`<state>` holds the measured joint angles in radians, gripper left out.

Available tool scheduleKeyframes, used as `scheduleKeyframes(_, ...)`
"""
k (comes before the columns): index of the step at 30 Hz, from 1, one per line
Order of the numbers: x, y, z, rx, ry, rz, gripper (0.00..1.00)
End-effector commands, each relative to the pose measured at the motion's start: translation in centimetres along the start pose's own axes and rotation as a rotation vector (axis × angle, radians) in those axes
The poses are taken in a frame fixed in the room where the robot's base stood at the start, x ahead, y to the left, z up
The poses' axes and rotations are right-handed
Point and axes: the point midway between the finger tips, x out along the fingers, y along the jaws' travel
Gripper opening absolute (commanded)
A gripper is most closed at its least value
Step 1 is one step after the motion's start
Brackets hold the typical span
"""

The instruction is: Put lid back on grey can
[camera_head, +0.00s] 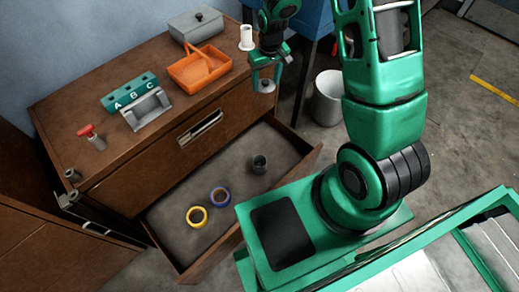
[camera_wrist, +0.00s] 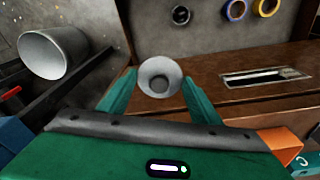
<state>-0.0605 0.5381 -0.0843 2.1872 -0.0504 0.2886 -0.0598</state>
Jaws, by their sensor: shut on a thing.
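My gripper (camera_head: 265,80) is shut on a small round grey lid (camera_head: 266,87), held in the air off the right front of the wooden cabinet. In the wrist view the lid (camera_wrist: 160,77) sits between the two green fingers and looks like a shallow pale disc. The lid is apart from the can.
Blue and yellow tape rolls (camera_head: 220,197) (camera_head: 197,216) lie left of the can. The cabinet top (camera_head: 80,103) bears an orange basket (camera_head: 200,69), a grey box (camera_head: 196,24), an ABC block (camera_head: 130,92) and a white cup (camera_head: 246,38). A bucket (camera_head: 327,98) stands on the floor.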

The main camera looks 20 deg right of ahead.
Motion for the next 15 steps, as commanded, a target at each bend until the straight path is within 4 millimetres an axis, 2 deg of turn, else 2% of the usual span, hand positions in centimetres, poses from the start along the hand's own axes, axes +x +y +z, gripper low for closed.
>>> scheduleKeyframes(5, 5.3, -1.0, 0.7, -0.256, -0.022, -0.022, 0.36)
scheduleKeyframes(8, 9.2, -1.8, 1.5, -0.452, -0.032, -0.041, 0.36)
scheduleKeyframes(15, 18.1, -3.6, 4.5, -0.918, -0.032, -0.097, 0.36)
